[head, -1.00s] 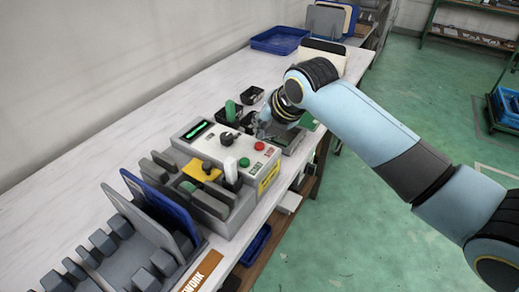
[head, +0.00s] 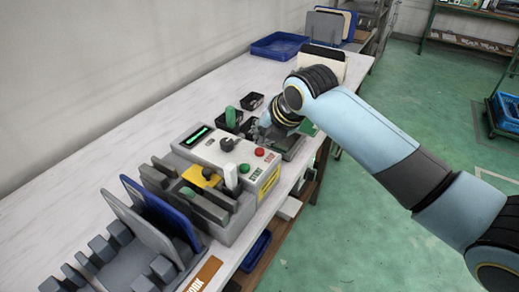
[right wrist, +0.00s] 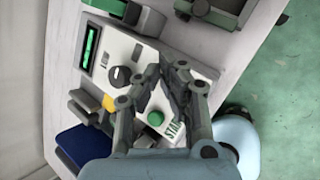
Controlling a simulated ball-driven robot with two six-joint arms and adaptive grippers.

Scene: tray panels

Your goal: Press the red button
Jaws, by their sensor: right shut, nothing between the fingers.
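The red button (head: 259,152) is a small round cap on the light grey control box (head: 225,150), near its right end. A green button (head: 244,168) sits beside it, and it also shows in the right wrist view (right wrist: 155,118). My right gripper (head: 264,132) is shut and empty, at the far side of the box, just beyond the red button and apart from it in the head view. In the right wrist view its fingers (right wrist: 178,72) reach over the box face, and the red button is hidden there. My left gripper is not in view.
Grey racks with a blue panel (head: 160,210) stand at the front left. The table's left side is clear.

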